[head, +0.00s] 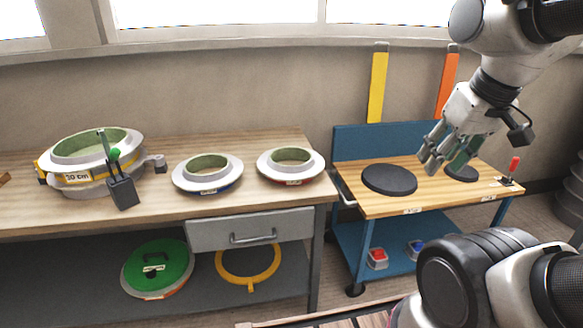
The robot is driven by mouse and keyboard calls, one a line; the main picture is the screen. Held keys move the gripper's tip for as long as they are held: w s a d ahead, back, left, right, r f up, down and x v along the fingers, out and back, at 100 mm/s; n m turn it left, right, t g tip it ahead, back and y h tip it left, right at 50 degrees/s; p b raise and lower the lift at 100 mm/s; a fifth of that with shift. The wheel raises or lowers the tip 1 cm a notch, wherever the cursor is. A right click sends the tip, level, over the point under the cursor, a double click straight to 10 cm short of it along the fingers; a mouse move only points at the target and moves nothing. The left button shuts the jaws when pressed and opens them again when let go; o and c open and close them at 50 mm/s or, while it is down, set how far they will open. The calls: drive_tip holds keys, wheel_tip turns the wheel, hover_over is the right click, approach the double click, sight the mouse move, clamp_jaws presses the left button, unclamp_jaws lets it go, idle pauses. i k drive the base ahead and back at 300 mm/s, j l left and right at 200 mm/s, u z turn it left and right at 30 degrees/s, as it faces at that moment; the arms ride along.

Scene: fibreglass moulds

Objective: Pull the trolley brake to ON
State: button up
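The trolley (440,202) has a wooden top and a blue frame and stands right of the bench. The brake lever (514,165) has a red grip and rises from a small dark base at the trolley top's right end. It looks nearly upright, leaning slightly right. Small labels lie beside its base, too small to read. My gripper (444,158) hangs above the trolley top, left of the lever and apart from it. Its fingers point down and left, look spread, and hold nothing that I can see.
Two dark discs (389,180) lie on the trolley top, the right one (462,173) partly behind my gripper. Red and blue items sit on its lower shelf. The bench (250,208) at left bears ring moulds (207,175). Yellow (378,85) and orange (447,80) strips stand behind the trolley.

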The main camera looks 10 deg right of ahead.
sight(516, 160)
drive_tip(key=z, duration=1.65)
